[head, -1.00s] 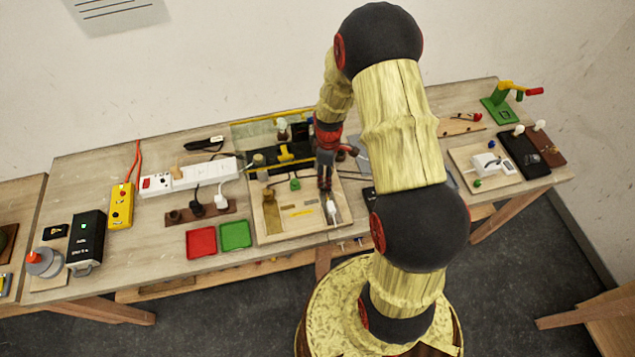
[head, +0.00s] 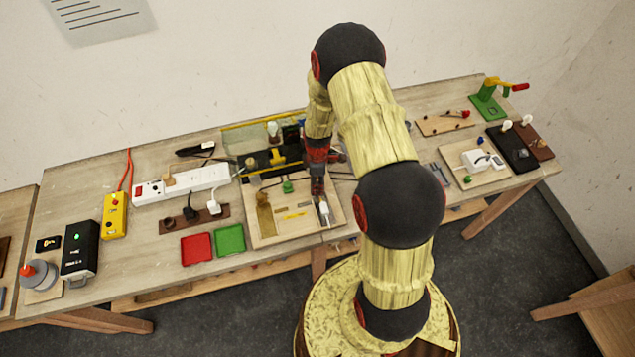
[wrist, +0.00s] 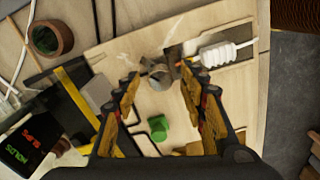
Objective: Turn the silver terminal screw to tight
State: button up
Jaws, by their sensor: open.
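A small silver-grey round piece (wrist: 157,74), which looks like the terminal screw, shows between my fingertips in the wrist view. Its slot or marking is too small to read. My gripper (wrist: 160,78) is open, with one finger on each side of it; I cannot tell whether they touch it. A metal plate (wrist: 176,56) sits just right of the screw. In the head view my gripper (head: 318,190) is low over the right part of the wooden board (head: 257,238), and it hides the screw there.
A white bulb (wrist: 228,54) lies right of the plate. A green block (wrist: 158,127) and a black box with lit text (wrist: 27,130) are near my fingers. Red (head: 197,248) and green (head: 230,239) trays lie left of the board.

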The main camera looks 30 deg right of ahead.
jog(key=shift+f, duration=0.15)
jog(key=shift+c, duration=0.7)
grip_shut()
